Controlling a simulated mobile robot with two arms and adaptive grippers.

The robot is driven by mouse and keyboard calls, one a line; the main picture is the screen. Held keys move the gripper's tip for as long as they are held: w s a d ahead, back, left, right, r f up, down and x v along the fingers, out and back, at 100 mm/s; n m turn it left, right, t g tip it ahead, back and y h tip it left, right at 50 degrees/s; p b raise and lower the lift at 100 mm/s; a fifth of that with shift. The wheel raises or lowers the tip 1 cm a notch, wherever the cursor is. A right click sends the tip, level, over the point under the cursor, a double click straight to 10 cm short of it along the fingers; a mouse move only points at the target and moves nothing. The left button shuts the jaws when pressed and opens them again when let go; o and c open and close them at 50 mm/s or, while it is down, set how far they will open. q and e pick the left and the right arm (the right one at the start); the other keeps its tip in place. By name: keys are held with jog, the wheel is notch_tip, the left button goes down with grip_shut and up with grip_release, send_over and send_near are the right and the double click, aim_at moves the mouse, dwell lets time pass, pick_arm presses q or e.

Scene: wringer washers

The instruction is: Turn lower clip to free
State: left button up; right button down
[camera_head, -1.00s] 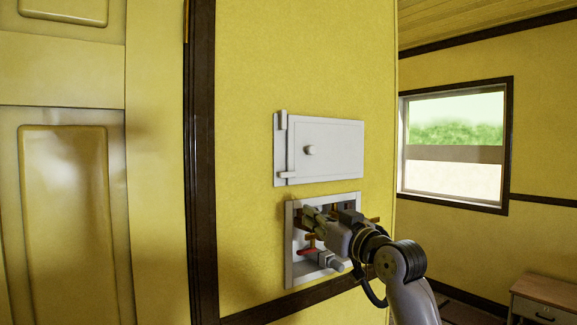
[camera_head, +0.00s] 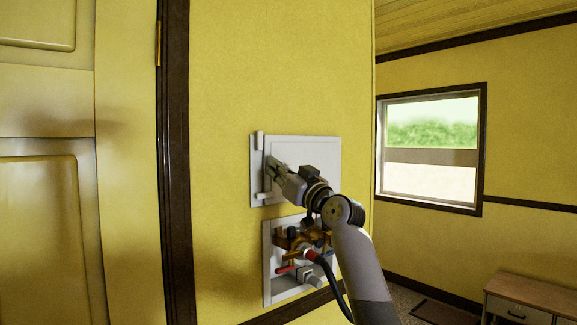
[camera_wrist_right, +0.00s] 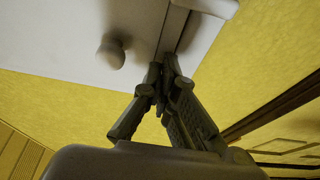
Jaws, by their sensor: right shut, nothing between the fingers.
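The lower clip (camera_head: 265,196) is a small white bar at the lower left of the white wall panel (camera_head: 315,150). It lies about level, reaching across the seam between frame strip and door. A white piece at the top edge of the right wrist view (camera_wrist_right: 212,6) looks like the same clip. The upper clip (camera_head: 259,141) stands upright at the panel's upper left. My right gripper (camera_head: 272,163) is shut and empty, in front of the panel above the lower clip. In the wrist view its fingertips (camera_wrist_right: 164,70) are near the seam, apart from the clip. My left gripper is out of view.
A round white knob (camera_wrist_right: 110,54) sticks out of the panel beside my fingers. Below the panel is a recessed box (camera_head: 267,270) with brass fittings, red handles and a hose. A dark door frame (camera_head: 176,170) stands left. Bare yellow wall (camera_head: 280,70) lies above.

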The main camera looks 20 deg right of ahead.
aim_at(270, 180)
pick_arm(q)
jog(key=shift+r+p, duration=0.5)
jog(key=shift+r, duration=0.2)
pick_arm(e)
jog(key=shift+d+f, duration=0.15)
jog(key=shift+f, duration=1.9)
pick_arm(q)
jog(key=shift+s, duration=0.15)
pick_arm(e)
jog(key=shift+f, duration=0.1)
jog(key=shift+w, duration=0.1)
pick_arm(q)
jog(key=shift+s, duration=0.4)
pick_arm(e)
jog(key=shift+s, duration=0.2)
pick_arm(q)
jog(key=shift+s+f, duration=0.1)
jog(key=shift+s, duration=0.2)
pick_arm(e)
jog(key=shift+w+d+f, duration=0.15)
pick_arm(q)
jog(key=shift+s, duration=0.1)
